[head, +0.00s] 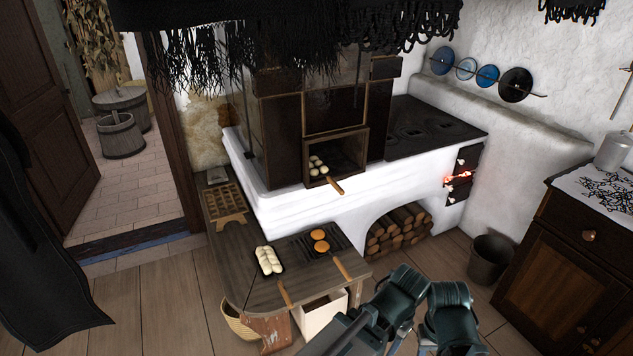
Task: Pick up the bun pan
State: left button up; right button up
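A dark pan with two orange-brown buns (320,241) lies on the wooden bench (225,268) in front of the stove, at or beside a dark grate. Its wooden handle (342,268) points toward the front right. A second pan holding pale braided dough (268,260) lies to its left, with its wooden handle (286,293) toward the front. A third pan with several pale buns (318,165) sits in the open oven, its handle (337,185) sticking out. Dark links of my arms show at the bottom right of centre, apart from the pans. I see no gripper fingers.
The white stove (290,211) stands behind the bench, with a glowing firebox (460,178) and a log niche (398,232). A white box (321,318) and a basket (238,322) are under the bench. A bucket (490,258) and cabinet (565,270) stand at right.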

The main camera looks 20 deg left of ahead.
aim_at(318, 169)
jog(key=i+l+u, duration=0.2)
jog(key=i, duration=0.2)
jog(key=i+l+u, duration=0.15)
jog(key=i, duration=0.25)
jog(key=i+l+u, duration=0.2)
jog(key=i, duration=0.15)
